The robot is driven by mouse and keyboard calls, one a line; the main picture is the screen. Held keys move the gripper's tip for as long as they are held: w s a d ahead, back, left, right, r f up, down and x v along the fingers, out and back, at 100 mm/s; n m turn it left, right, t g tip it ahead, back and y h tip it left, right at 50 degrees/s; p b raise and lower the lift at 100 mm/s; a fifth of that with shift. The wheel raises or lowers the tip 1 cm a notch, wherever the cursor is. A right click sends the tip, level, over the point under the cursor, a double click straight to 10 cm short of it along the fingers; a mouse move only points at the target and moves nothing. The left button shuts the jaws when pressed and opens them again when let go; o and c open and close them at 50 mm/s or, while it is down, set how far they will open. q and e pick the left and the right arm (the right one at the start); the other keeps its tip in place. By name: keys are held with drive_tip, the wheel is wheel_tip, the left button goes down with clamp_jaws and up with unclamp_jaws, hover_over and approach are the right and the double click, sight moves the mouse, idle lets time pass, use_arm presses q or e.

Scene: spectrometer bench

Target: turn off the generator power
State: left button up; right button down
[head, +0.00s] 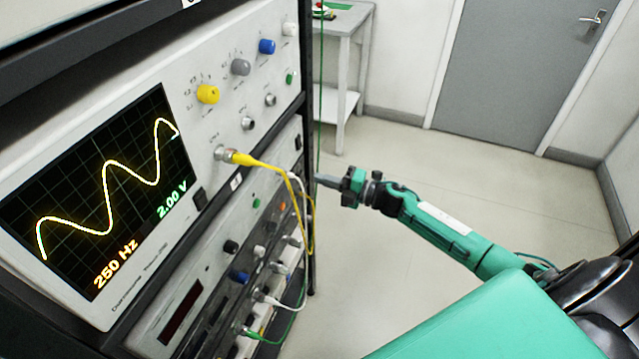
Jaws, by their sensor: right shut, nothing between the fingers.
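Below the oscilloscope (95,190) in the rack is a grey unit that appears to be the generator (212,262). It has a dark red display (181,313) with no digits I can read, a black knob (231,247), a blue knob (238,276) and several plugged cables. I cannot tell which control is its power switch. My right gripper (325,181) is shut and empty. It appears just right of the rack's edge, near the yellow cable, touching nothing I can make out. My left gripper is out of view.
The oscilloscope screen shows a yellow wave, "250 Hz" and "2.00 V". A yellow cable (262,163) hangs from its front, and white and green cables hang lower. A small table (345,70) and a grey door (515,70) stand behind. The floor right of the rack is clear.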

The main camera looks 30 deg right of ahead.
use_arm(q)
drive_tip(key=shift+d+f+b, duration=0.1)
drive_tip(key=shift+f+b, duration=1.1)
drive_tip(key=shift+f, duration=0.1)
use_arm(e)
drive_tip(key=v, duration=1)
drive_tip(key=shift+r, duration=0.2)
drive_tip(key=shift+s+d, duration=0.1)
drive_tip(key=shift+d, duration=0.05)
